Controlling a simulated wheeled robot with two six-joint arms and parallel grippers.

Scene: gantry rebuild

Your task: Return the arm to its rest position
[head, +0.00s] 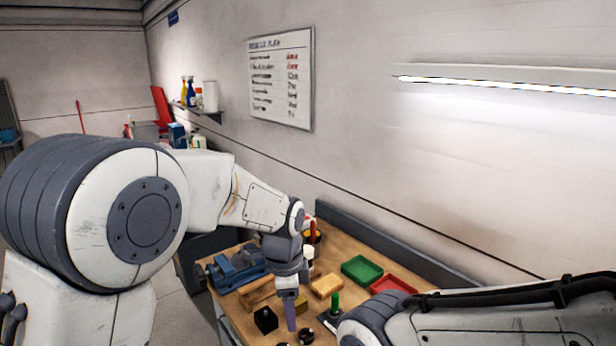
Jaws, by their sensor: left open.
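My left arm comes in from the left and reaches over the wooden workbench (232,312). My left gripper (289,302) points down low over the bench, among the small items there. It is open, and I see nothing held in it. The fingertips are small in this view, and the exact gap to the things around them is hard to tell. My right arm lies across the lower right corner; its gripper is not in view.
A blue vise (238,270) stands at the bench's left. A green tray (362,270) and a red tray (392,284) lie to the right of my left gripper. A black block (265,320) and a green-handled tool (335,303) are close by. The wall runs behind the bench.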

